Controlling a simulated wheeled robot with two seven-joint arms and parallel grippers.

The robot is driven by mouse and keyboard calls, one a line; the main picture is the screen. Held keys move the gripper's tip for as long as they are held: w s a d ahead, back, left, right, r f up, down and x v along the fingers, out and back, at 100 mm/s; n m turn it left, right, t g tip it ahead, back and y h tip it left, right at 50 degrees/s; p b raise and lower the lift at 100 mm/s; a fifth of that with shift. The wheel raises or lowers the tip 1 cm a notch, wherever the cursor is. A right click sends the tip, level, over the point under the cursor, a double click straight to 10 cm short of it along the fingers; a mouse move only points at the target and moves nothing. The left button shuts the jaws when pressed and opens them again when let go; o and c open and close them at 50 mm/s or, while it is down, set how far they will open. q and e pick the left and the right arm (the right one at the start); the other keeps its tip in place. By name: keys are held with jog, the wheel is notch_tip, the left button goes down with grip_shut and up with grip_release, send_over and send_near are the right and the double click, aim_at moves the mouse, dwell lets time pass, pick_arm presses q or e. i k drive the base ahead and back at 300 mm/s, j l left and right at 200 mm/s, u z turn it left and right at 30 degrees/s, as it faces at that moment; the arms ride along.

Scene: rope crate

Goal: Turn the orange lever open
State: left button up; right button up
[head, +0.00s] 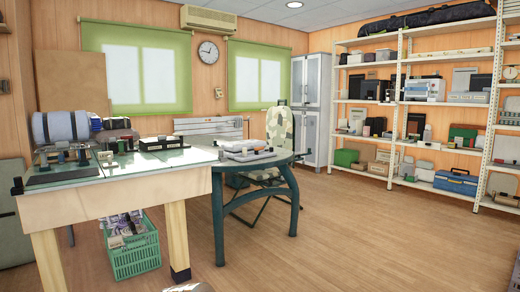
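I cannot make out an orange lever anywhere in the head view. The work table (150,190) at the left carries several small tools and devices, too small to tell apart. A dark clamp-like part (17,188) sits at the table's left end.
A green crate (133,262) with mixed contents stands on the floor under the table. A dark-framed table (285,172) and a camouflage-patterned chair (280,125) stand beyond. Loaded shelves (399,95) line the right wall. The wooden floor (370,235) at centre right is clear.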

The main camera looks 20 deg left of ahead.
aim_at(256, 151)
jog(key=i+u, duration=0.3)
jog(key=i, duration=0.85)
